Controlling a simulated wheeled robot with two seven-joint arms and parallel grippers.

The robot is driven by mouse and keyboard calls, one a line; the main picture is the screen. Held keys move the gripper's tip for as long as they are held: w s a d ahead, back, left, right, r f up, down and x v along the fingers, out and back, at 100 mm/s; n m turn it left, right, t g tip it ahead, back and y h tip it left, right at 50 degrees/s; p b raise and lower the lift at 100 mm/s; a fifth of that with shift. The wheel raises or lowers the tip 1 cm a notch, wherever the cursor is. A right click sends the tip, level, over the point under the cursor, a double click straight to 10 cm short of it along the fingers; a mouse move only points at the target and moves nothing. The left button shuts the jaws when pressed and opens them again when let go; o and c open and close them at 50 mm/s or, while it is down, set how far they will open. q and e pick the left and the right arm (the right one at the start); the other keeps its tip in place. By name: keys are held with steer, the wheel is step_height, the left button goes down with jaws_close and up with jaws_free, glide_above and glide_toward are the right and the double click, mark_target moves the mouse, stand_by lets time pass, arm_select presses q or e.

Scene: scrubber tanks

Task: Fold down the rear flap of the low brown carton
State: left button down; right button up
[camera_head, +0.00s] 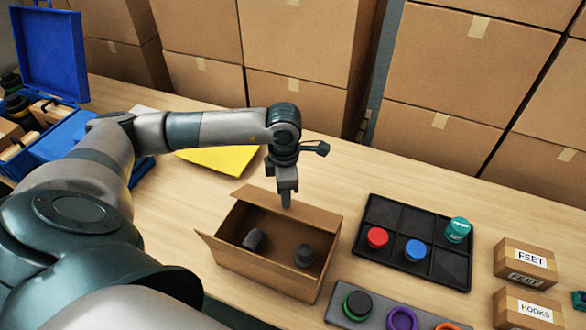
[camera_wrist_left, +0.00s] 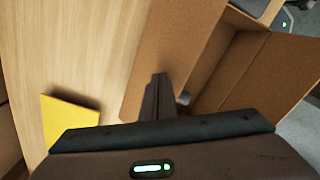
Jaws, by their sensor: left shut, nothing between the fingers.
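The low brown carton (camera_head: 262,275) stands open on the wooden table in the head view, with two dark objects (camera_head: 254,240) (camera_head: 304,255) inside. Its rear flap (camera_head: 318,213) runs along the far side; it also shows in the left wrist view (camera_wrist_left: 180,45) as a broad brown panel. My left gripper (camera_head: 286,203) points down at the middle of that flap, shut and empty. In the left wrist view its fingertips (camera_wrist_left: 159,78) overlap the panel; I cannot tell whether they touch it. My right gripper is not in view.
A black tray (camera_head: 364,252) with red, blue and teal-capped items stands right of the carton. A grey holder (camera_head: 340,317) is at the front, small labelled boxes (camera_head: 525,262) at the right. A yellow sheet (camera_head: 225,160) lies behind the carton. Large cartons (camera_head: 450,70) wall the back.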

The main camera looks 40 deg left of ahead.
mark_target(282, 210)
arm_select(q)
steer(key=shift+s+d+f+b, duration=0.15)
steer(key=shift+s+f+b, duration=0.45)
steer(key=shift+f+b, duration=0.1)
steer(key=shift+s+d+f+b, duration=0.15)
steer(key=shift+s+f+b, duration=0.4)
steer(key=shift+f+b, duration=0.1)
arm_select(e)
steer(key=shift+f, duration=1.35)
arm_select(q)
steer(key=shift+r, duration=0.1)
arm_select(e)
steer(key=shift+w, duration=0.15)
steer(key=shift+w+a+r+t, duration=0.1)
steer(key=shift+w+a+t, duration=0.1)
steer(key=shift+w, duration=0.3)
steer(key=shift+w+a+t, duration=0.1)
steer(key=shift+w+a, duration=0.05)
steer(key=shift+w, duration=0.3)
arm_select(q)
steer(key=shift+f, duration=0.25)
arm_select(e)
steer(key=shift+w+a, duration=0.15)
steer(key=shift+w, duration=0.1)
arm_select(q)
steer(key=shift+f+b, duration=0.15)
steer(key=shift+b, duration=0.25)
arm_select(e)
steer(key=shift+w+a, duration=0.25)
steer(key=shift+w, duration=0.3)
